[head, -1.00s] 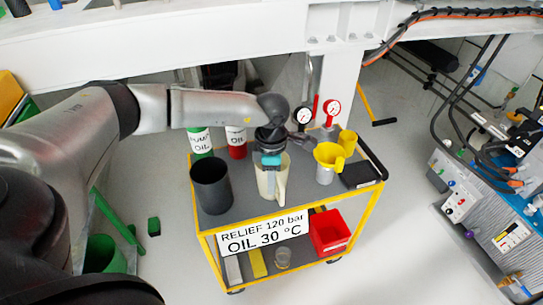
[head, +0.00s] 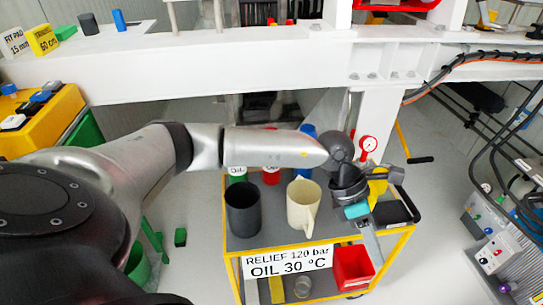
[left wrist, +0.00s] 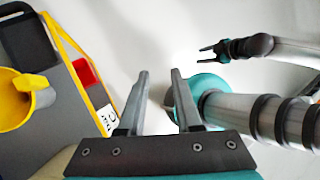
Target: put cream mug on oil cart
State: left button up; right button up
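The cream mug (head: 301,208) stands upright on the top shelf of the oil cart (head: 268,240), its handle towards the right. The cart has yellow edges, a grey top and a sign about relief pressure and oil temperature. My left gripper (head: 372,246) is right of the mug, apart from it, over the cart's right front part. In the left wrist view the left fingers (left wrist: 160,78) are apart with only floor between them. My right gripper (left wrist: 206,48) shows small in the left wrist view, fingers apart and empty, away from the cart.
A dark grey container (head: 242,212) stands left of the mug. A yellow funnel jug (left wrist: 22,98) is on the cart's right, partly hidden by my left gripper in the head view. A red bin (head: 352,268) sits on the lower shelf. A white beam (head: 230,65) runs behind.

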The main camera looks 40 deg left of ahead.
pick_arm(q)
jog(key=s+d+r+n+t+h, duration=0.1)
jog(key=d+r+n+h, duration=0.1)
jog(key=d+r+h, duration=0.3)
jog(key=s+d+r+n+h, duration=0.1)
jog(key=d+r+n+h, duration=0.1)
jog(key=d, duration=0.5)
jog(key=w+d+r+n+t+h, duration=0.2)
jog(key=w+r+n+t+h, duration=0.2)
jog(key=r+n+t, duration=0.3)
jog(key=w+a+f+n+t+y, duration=0.6)
jog(key=a+n+t, duration=0.1)
jog(key=n, duration=0.7)
jog(key=a+f+n+y, duration=0.8)
jog(key=a+f+n, duration=0.1)
jog(key=f, duration=0.4)
jog(key=s+a+f+n+g+y, duration=0.2)
jog(key=s+a+f+n+g, duration=0.2)
jog(key=s+f, duration=0.4)
jog(key=s+a+f+n+g+y, duration=0.2)
jog(key=s+a+f+n+g, duration=0.3)
jog(key=f, duration=0.6)
jog(key=s+d+f+n+g, duration=0.1)
jog(key=s+f+g, duration=0.2)
jog(key=s+f, duration=0.4)
jog(key=s, duration=0.8)
jog(key=shift+s+f+n+g, duration=0.2)
jog(key=shift+n+g, duration=0.1)
jog(key=shift+n, duration=0.1)
